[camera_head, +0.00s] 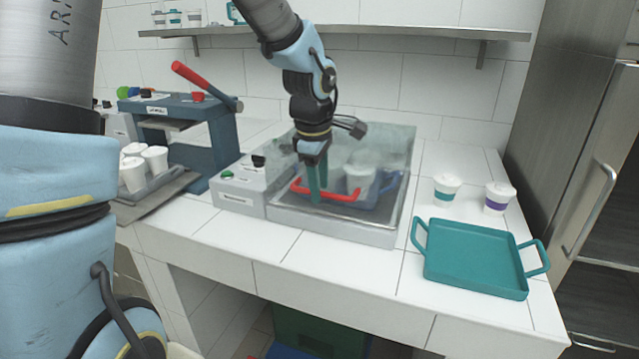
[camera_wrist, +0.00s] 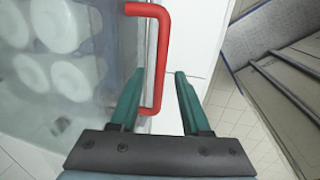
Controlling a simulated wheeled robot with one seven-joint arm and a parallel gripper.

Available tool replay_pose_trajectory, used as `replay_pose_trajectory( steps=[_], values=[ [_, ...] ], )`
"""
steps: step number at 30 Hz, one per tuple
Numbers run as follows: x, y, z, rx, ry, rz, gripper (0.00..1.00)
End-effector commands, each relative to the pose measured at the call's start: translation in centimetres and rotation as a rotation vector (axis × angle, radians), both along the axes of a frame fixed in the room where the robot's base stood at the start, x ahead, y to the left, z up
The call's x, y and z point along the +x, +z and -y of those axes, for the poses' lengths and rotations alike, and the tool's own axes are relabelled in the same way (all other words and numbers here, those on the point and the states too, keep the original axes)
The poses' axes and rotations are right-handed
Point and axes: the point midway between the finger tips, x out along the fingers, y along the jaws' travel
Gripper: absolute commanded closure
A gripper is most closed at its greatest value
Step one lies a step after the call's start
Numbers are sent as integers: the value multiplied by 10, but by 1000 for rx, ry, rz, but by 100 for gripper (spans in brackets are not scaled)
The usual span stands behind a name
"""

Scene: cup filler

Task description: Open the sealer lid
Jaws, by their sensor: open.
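The clear lid (camera_head: 392,146) is down over a grey machine base (camera_head: 385,236) on the counter. Its red handle (camera_head: 340,196) is a bar at the front; it also shows in the wrist view (camera_wrist: 163,30). White-lidded cups and a blue object show blurred through the lid. My gripper (camera_head: 318,196) points down at the lid's front, at the handle. In the wrist view my gripper (camera_wrist: 159,75) is open, with one green finger on each side of the near end of the handle. Whether a finger touches the handle I cannot tell.
Left of the lid are a grey control box (camera_head: 235,192) with a green button, a blue press (camera_head: 215,130) with a red lever, and a tray (camera_head: 160,195) of white cups. Right are a teal tray (camera_head: 475,258) and two lidded cups (camera_head: 447,186). A shelf (camera_head: 400,32) hangs behind.

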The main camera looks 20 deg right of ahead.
Motion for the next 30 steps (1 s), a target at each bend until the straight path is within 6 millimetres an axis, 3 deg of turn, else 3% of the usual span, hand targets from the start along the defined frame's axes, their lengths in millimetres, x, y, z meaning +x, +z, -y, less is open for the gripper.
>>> replay_pose_trajectory(
  steps=[3, 15, 30],
  values=[
    [0, 0, 0, 0, 0, 0, 55],
    [0, 0, 0, 1, 1, -1, 100],
    [0, 0, 0, 1, 1, -1, 100]
  ],
)
